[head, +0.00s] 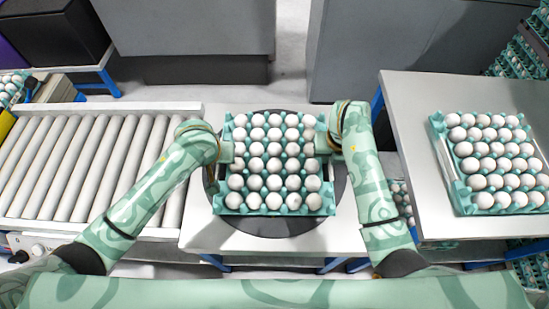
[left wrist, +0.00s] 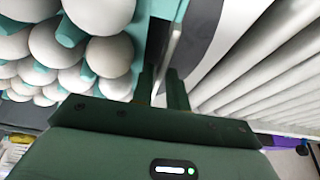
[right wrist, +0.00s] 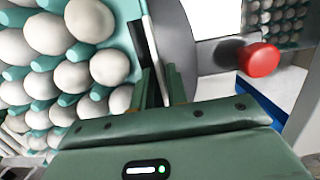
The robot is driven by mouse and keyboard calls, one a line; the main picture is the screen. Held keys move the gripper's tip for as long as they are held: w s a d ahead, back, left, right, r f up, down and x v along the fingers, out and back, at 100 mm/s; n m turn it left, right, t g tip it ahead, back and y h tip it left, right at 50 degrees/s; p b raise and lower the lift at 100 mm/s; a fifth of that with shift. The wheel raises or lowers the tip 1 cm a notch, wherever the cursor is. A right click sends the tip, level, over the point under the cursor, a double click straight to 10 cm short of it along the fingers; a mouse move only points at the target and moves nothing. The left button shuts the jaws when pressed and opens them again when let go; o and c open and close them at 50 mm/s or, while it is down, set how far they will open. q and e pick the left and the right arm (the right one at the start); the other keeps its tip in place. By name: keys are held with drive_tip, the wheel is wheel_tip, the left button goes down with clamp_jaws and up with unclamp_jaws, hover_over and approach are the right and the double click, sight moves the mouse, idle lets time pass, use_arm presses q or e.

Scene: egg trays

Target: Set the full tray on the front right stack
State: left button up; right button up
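A full tray (head: 229,208) of white eggs, teal with pale side rails, sits on a dark round plate (head: 270,226) on the middle table. My left gripper (head: 228,151) is at its left side and my right gripper (head: 331,143) at its right side. In each wrist view, the two fingers stand apart with a thin pale edge of the tray's side between them. I see no clear grip; both look open around that edge. Another egg-filled tray (head: 461,198) lies on the right table. Egg trays in a stack (head: 525,246) show partly below that table at front right.
A roller conveyor (head: 75,165) runs on the left. The right table (head: 412,120) has bare room left of its tray. A tall tray stack (head: 522,58) stands at back right. A red knob (right wrist: 259,60) shows in the right wrist view.

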use_arm(q)
clamp_jaws()
use_arm(e)
clamp_jaws()
use_arm(q)
drive_tip(key=shift+w+r, duration=0.1)
drive_tip(key=shift+r, duration=0.05)
use_arm(e)
drive_tip(key=shift+w+r, duration=0.1)
drive_tip(key=shift+r, duration=0.05)
idle(0.9)
